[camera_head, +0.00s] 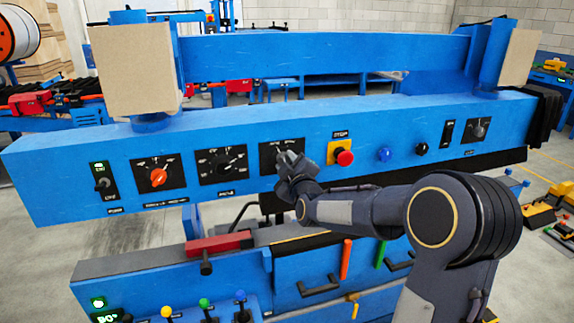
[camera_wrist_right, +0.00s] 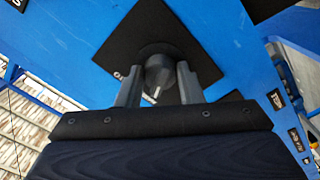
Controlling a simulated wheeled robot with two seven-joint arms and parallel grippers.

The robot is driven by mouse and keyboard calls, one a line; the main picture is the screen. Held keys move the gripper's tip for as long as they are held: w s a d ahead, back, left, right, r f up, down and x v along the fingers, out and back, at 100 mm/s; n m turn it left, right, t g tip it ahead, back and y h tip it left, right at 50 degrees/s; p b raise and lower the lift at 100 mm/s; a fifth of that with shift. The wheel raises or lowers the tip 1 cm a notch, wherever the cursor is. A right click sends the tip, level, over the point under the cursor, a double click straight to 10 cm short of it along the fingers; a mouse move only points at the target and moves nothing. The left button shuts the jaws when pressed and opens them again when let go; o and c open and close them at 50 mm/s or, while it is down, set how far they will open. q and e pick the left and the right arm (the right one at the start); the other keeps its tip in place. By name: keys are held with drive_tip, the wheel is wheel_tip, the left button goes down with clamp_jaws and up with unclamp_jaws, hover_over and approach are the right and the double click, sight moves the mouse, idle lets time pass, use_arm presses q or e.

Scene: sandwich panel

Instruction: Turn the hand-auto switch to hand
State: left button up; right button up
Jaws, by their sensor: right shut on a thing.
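The hand-auto switch is a dark round knob on a black square plate (camera_head: 268,152) on the blue panel, left of the red stop button. In the head view my right gripper (camera_head: 286,160) covers most of it. In the right wrist view the knob (camera_wrist_right: 158,72) has a pale pointer mark and sits between the two fingers of my right gripper (camera_wrist_right: 157,82). The fingers are closed on the knob's sides. The plate (camera_wrist_right: 190,35) looks tilted in this view, and its lettering is mostly hidden. My left gripper is not in view.
The red stop button (camera_head: 344,157) on its yellow plate is just right of my right gripper. An orange knob (camera_head: 158,177) and a black dial (camera_head: 220,164) are to the left. Blue (camera_head: 384,154) and black (camera_head: 421,149) buttons are further right. Coloured levers stand below.

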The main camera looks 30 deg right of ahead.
idle(0.3)
drive_tip(key=o, duration=1)
drive_tip(key=b+v, duration=0.1)
drive_tip(key=v, duration=0.6)
drive_tip(key=shift+s+a, duration=0.1)
drive_tip(key=shift+s, duration=0.3)
drive_tip(key=s+a+f+m+g+y, duration=0.2)
drive_tip(key=s+a+f+m+g, duration=0.1)
drive_tip(key=s, duration=0.7)
drive_tip(key=s+a+f+m+g+y+p, duration=0.1)
drive_tip(key=s+a+f+m+g+y, duration=0.2)
drive_tip(key=s+a, duration=0.4)
drive_tip(key=s+a+f+m+g+y, duration=0.3)
drive_tip(key=s+a+f+g, duration=0.2)
drive_tip(key=s, duration=0.7)
drive_tip(key=shift+s+f+g, duration=0.3)
drive_tip(key=shift+s+f, duration=0.1)
drive_tip(key=shift+f, duration=0.2)
